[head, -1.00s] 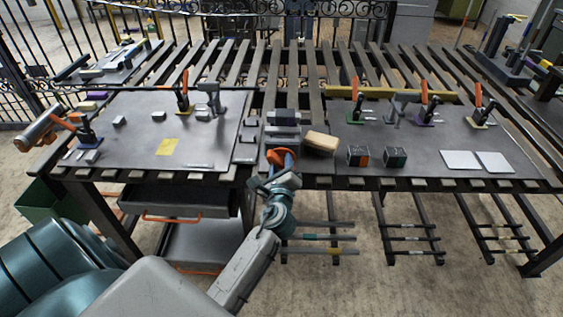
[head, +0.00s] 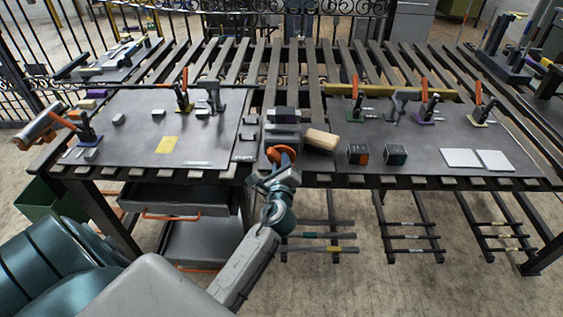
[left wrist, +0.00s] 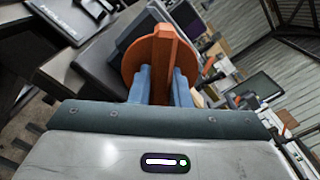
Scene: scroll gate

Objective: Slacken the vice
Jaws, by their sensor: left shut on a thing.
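The vice (head: 283,131) is a grey metal block at the front edge of the bench, in the gap between two dark plates. Its orange round handle (head: 281,152) faces me. The handle fills the middle of the left wrist view as an orange disc with a raised grip bar (left wrist: 163,68). My left gripper (left wrist: 162,84) has its blue fingers on both sides of that bar and is shut on it. The left gripper also shows in the head view (head: 281,164), just below the handle. The gap between the vice jaws cannot be made out clearly. My right gripper is not in view.
A tan wooden block (head: 321,140) lies tilted right of the vice. Two dark cubes (head: 376,154) and two pale plates (head: 477,159) lie further right. Toggle clamps stand on both dark plates. A drawer with an orange handle (head: 172,217) hangs below the bench.

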